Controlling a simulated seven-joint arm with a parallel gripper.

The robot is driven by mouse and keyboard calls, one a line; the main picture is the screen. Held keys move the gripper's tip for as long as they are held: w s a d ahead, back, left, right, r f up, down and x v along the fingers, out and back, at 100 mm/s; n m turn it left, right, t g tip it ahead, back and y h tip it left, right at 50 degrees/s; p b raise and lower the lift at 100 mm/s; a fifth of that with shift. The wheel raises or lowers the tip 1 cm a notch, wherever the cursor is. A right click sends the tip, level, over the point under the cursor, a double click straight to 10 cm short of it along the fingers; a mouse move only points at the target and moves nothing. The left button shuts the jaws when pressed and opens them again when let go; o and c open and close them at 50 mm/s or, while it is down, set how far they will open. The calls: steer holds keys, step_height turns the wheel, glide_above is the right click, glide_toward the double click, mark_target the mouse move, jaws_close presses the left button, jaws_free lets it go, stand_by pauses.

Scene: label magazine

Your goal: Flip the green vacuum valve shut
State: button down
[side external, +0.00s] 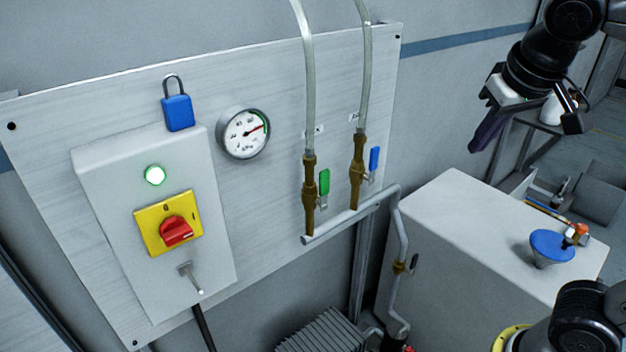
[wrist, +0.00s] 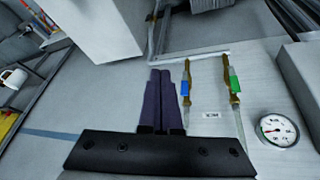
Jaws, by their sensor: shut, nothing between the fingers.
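The green valve handle (side external: 324,182) sits beside the left brass valve (side external: 309,185) on the wall panel. It points up, roughly parallel to the brass body. It also shows in the wrist view (wrist: 235,82), where the scene appears inverted. A second brass valve to its right has a blue handle (side external: 374,158), also pointing up; in the wrist view the blue handle (wrist: 185,88) is nearer the fingers. My gripper (side external: 478,147) is at the upper right, well apart from both valves. Its purple fingers (wrist: 172,80) are shut and empty.
Clear hoses (side external: 307,75) run up from the valves; a grey pipe (side external: 350,215) runs below. A gauge (side external: 243,133), blue padlock (side external: 178,112) and box with red switch (side external: 176,231) are left. A white cabinet (side external: 470,235) stands right, with a blue funnel-like item (side external: 551,246).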

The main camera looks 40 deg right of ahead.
steer(key=w+a+r+h, duration=0.2)
steer(key=w+a+r, duration=0.15)
steer(key=w, duration=0.55)
steer(key=n, duration=0.2)
glide_above(324, 183)
steer(key=s+a, duration=0.4)
steer(key=a, duration=0.1)
step_height(324, 183, down, 3)
steer(key=a+f+n+h, duration=0.1)
steer(key=a+f, duration=0.3)
steer(key=a, duration=0.3)
steer(key=shift+s+t, duration=0.2)
steer(key=shift+t, duration=0.1)
steer(key=shift+d+f, duration=0.1)
steer(key=shift+f, duration=0.05)
steer(key=w+d+f, duration=0.1)
steer(key=d+f, duration=0.1)
steer(key=d, duration=0.1)
steer(key=w+d+f, duration=0.1)
steer(key=d+f, duration=0.1)
steer(key=f, duration=0.1)
steer(key=w+d+f, duration=0.1)
steer(key=d+f, duration=0.1)
steer(key=d, duration=0.1)
steer(key=shift+w+d+f, duration=0.35)
steer(key=shift+w+f, duration=0.05)
